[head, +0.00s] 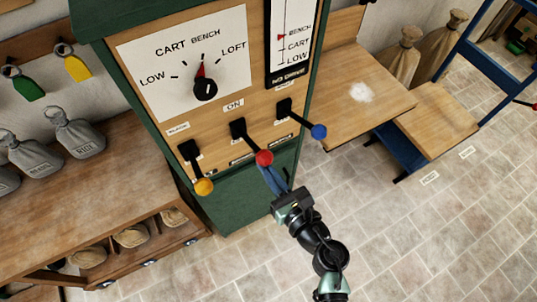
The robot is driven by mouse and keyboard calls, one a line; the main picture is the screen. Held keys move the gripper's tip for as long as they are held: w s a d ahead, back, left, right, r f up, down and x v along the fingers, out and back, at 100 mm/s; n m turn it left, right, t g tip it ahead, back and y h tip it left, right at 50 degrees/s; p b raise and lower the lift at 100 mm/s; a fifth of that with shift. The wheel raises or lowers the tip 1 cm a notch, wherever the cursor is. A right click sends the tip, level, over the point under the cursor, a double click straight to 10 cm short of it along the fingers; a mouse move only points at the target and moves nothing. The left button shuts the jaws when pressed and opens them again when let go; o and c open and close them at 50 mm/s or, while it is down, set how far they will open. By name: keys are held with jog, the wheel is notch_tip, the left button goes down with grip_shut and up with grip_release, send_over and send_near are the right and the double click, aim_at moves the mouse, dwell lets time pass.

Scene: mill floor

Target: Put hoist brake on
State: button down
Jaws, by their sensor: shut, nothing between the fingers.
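A green hoist cabinet (243,190) with a wooden front carries three levers in a row. The left lever has a yellow knob (204,186), the middle one a red knob (264,157) below an ON plate (233,105), and the right one a blue knob (319,131). All three slant down and to the right. I cannot read a brake label; the small lower plates are partly hidden. My gripper (270,176) is shut and empty, its tips just below the red knob; whether they touch it I cannot tell.
A dial (205,87) above the levers points near BENCH, and a scale (291,45) stands beside it. A shelf bench (60,205) with grey sacks is at left. A wooden table (360,115) and a lower platform (432,118) are at right. The tiled floor at lower right is clear.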

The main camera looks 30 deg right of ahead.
jog(key=s+f+b, duration=0.1)
jog(key=s+b, duration=0.4)
jog(key=s, duration=0.4)
jog(key=shift+s+f, duration=0.25)
jog(key=shift+s, duration=0.1)
jog(key=shift+d, duration=0.1)
